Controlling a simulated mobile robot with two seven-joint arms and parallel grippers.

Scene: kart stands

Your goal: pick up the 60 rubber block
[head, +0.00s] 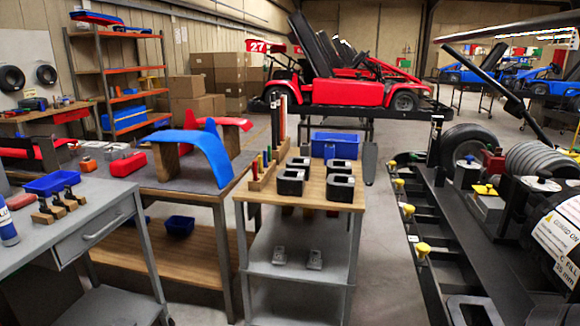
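Several black blocks with pale, hollow-looking tops stand on the wooden top of a grey cart (318,199) in the middle of the head view. They stand in two rows: front left block (290,186), front right block (340,191), back left block (299,167) and back right block (339,169). Any number on them is too small to read, so I cannot tell which is the 60 rubber block. Neither of my grippers shows in this view, and nothing is seen touching the blocks.
A blue bin (335,144) stands behind the blocks, and a wooden tool rack (262,180) lies along the cart's left side. Two small metal parts sit on the cart's lower shelf (300,262). A workbench (190,187) is at left. A black kart frame (432,225) is at right, past open floor.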

